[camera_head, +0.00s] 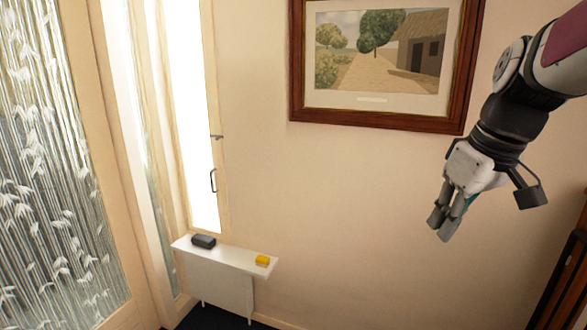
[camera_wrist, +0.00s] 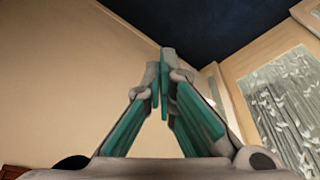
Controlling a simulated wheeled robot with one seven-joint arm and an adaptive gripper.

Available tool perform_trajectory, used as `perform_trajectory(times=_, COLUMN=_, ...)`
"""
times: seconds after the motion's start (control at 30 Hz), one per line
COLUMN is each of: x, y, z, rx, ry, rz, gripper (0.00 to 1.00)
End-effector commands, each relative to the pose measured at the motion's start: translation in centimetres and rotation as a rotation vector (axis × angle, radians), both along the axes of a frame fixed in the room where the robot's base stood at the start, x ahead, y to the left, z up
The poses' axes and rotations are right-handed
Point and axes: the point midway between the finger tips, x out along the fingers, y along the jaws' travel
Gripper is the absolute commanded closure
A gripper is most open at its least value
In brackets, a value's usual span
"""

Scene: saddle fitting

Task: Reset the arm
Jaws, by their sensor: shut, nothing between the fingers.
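My arm reaches in from the upper right in the head view. My gripper (camera_head: 441,225) hangs in front of the bare wall at the right, pointing down and to the left. Its fingers are shut and empty. In the wrist view my gripper (camera_wrist: 164,75) fills the middle, with its grey fingertips together and green inner pads showing. Nothing is between or touching the fingers.
A framed painting (camera_head: 382,124) hangs beside my arm. A dark wooden piece (camera_head: 563,275) stands at the lower right.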

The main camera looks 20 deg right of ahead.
Motion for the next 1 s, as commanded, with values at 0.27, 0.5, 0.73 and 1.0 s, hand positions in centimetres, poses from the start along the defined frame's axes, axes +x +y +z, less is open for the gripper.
perform_trajectory(times=0.27, x=-1.7, y=13.5, z=-1.1, rx=-0.028, ry=-0.096, rz=0.025, gripper=1.0)
perform_trajectory(times=0.5, x=-4.2, y=18.3, z=-2.6, rx=-0.017, ry=-0.171, rz=0.02, gripper=1.0)
perform_trajectory(times=0.73, x=-4.6, y=18.9, z=-2.9, rx=-0.013, ry=-0.185, rz=0.012, gripper=1.0)
perform_trajectory(times=1.0, x=-4.6, y=18.9, z=-2.9, rx=-0.013, ry=-0.184, rz=0.012, gripper=1.0)
